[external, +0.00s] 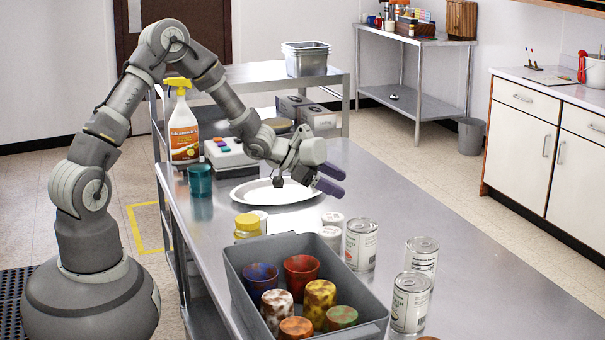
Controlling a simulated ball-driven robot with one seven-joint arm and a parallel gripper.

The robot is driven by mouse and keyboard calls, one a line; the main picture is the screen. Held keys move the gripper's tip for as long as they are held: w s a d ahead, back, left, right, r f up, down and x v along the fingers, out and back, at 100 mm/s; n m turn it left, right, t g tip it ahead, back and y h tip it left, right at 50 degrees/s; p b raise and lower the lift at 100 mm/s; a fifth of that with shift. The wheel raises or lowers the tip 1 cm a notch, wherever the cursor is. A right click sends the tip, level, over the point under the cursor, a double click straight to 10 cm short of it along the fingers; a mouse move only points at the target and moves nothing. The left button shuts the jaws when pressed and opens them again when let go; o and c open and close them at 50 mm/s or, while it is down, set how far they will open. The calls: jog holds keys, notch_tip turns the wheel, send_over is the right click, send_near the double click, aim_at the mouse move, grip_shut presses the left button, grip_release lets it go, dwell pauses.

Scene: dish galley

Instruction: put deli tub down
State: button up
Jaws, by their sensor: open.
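My gripper (330,179) is open, its two purple fingers pointing right, above the steel table beside the right rim of a white oval plate (250,195). I see nothing between the fingers. I cannot tell for sure which thing is the deli tub. Small white-lidded tubs stand on the table nearer the camera: one (331,236) by the grey bin, one (333,219) just behind it, and one (261,217) beside a yellow-lidded jar (247,226). A round container with a tan lid (278,125) stands behind my arm, partly hidden.
A grey bin (236,283) with several coloured cups stands at the front. Several cans, one of them labelled (361,245), stand right of it. A teal cup (200,181) and a spray bottle (183,130) are at left. The table's right side (440,215) is clear.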

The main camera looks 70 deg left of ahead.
jog(key=h, duration=0.2)
send_over(328, 231)
jog(key=f, duration=0.4)
jog(key=shift+s+a+f, duration=0.1)
jog(key=shift+a+f, duration=0.15)
jog(key=shift+a, duration=0.05)
jog(key=f, duration=0.1)
jog(key=f+b, duration=0.1)
jog(key=f, duration=0.1)
jog(key=shift+s+d+f+g, duration=0.15)
jog(key=shift+d+f+g, duration=0.05)
jog(key=shift+g, duration=0.1)
jog(key=shift+f+b, duration=0.55)
jog(key=shift+f, duration=0.2)
jog(key=f, duration=0.1)
jog(key=f+b, duration=0.1)
jog(key=shift+w+d+f, duration=0.15)
jog(key=shift+w+f, duration=0.1)
jog(key=shift+f, duration=0.15)
jog(key=shift+b+x, duration=0.35)
jog(key=shift+x, duration=0.75)
jog(key=shift+w+r, duration=0.1)
jog(key=shift+r, duration=0.15)
jog(key=c, duration=0.9)
